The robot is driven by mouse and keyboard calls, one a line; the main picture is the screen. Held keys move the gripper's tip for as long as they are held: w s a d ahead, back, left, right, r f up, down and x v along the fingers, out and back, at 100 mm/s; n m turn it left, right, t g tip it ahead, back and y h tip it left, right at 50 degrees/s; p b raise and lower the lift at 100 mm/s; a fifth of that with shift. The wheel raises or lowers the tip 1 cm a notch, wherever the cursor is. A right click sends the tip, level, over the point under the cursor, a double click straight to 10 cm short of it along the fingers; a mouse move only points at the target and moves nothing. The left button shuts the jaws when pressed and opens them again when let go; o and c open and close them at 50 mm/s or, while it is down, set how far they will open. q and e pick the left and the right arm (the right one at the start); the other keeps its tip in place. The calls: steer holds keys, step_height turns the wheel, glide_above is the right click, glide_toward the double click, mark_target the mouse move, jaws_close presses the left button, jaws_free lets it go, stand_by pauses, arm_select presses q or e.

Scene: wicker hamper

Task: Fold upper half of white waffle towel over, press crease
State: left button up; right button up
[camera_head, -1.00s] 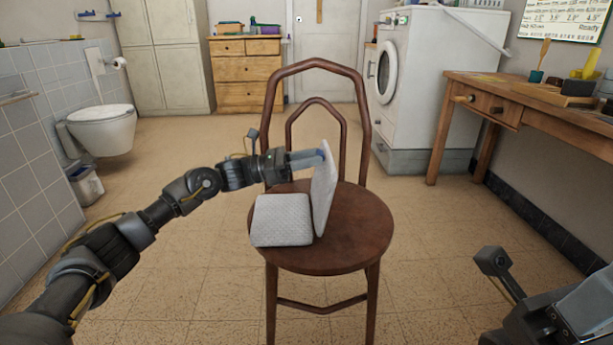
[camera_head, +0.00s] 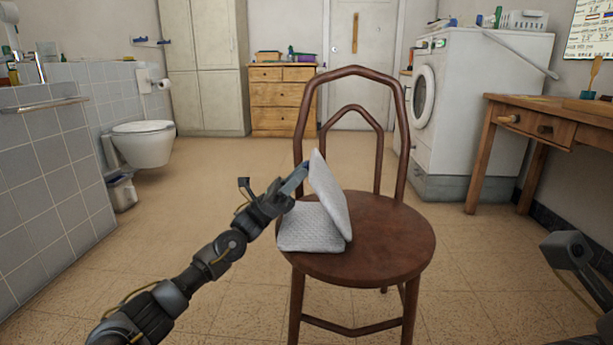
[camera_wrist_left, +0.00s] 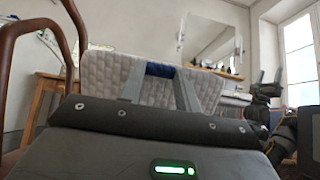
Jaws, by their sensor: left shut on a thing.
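The white waffle towel (camera_head: 311,228) lies on the seat of the brown wooden chair (camera_head: 390,240), at its left side. One part lies flat on the seat and the other part (camera_head: 331,198) stands raised, leaning to the left over the flat part. My left gripper (camera_head: 301,175) is shut on the raised part near its top edge. In the left wrist view the towel (camera_wrist_left: 110,75) hangs across both fingers, with a dark blue patch between the fingertips (camera_wrist_left: 160,70). My right arm shows at the lower right edge; its gripper fingers are not seen.
The chair's curved backrest (camera_head: 352,72) rises behind the towel. The right half of the seat is bare. A wooden table (camera_head: 540,115) and a washing machine (camera_head: 480,110) stand to the right, a toilet (camera_head: 144,145) to the left. Floor around the chair is clear.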

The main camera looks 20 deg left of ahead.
arm_select(q)
steer(key=shift+a+f, duration=0.15)
steer(key=shift+f, duration=0.15)
steer(key=o, duration=0.6)
steer(key=shift+o, duration=0.2)
steer(key=p+v, duration=0.3)
steer(key=v, duration=0.7)
steer(key=shift+a+f, duration=0.25)
steer(key=shift+s+a, duration=0.1)
